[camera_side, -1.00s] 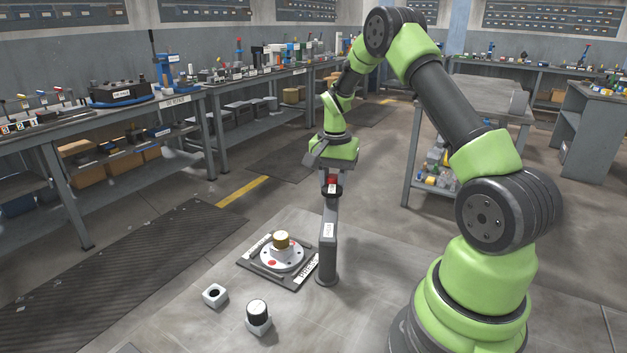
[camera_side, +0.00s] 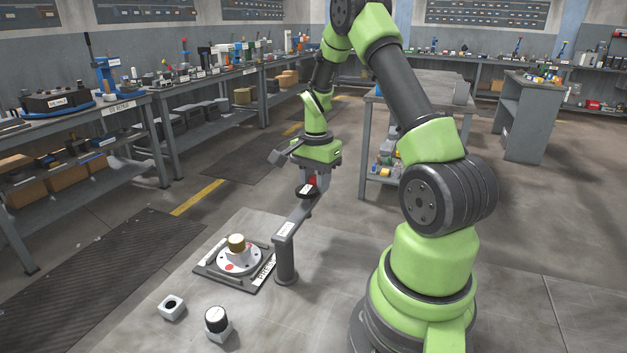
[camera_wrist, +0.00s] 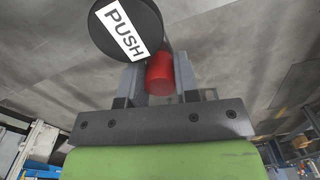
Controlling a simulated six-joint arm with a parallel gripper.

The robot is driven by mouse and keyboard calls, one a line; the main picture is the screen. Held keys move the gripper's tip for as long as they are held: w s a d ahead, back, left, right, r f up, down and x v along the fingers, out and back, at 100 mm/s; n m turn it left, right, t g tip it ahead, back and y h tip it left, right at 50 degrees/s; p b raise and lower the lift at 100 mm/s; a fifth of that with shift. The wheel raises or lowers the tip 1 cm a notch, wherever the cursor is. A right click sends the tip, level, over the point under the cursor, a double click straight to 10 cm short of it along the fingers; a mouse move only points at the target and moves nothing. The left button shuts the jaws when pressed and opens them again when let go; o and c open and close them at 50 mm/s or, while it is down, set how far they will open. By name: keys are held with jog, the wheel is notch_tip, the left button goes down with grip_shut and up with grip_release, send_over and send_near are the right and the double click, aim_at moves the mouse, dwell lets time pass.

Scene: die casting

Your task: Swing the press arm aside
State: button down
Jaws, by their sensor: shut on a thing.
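The press arm (camera_side: 298,216) is a grey bar on an upright post (camera_side: 286,262) in the side view. It reaches from the post top away to the upper right, clear of the plate. Its outer end carries a black disc (camera_side: 306,191), labelled PUSH in the wrist view (camera_wrist: 103,38), and a red knob (camera_wrist: 160,76). My gripper (camera_side: 313,180) is shut on the red knob, with grey fingers on both sides in the wrist view (camera_wrist: 160,84). The press base plate (camera_side: 209,273) lies left of the post. A white round fixture (camera_side: 239,261) with a brass cylinder (camera_side: 237,243) sits on it.
Workbenches (camera_side: 118,110) line the left. A grey table (camera_side: 420,95) stands behind my arm. Floor right of the post is clear.

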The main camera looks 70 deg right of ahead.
jog(key=shift+s, duration=0.2)
jog(key=c, duration=0.8)
grip_release()
jog(key=shift+c, duration=0.2)
jog(key=shift+r, duration=0.1)
notch_tip(320, 180, up, 10)
jog(key=shift+f, duration=0.1)
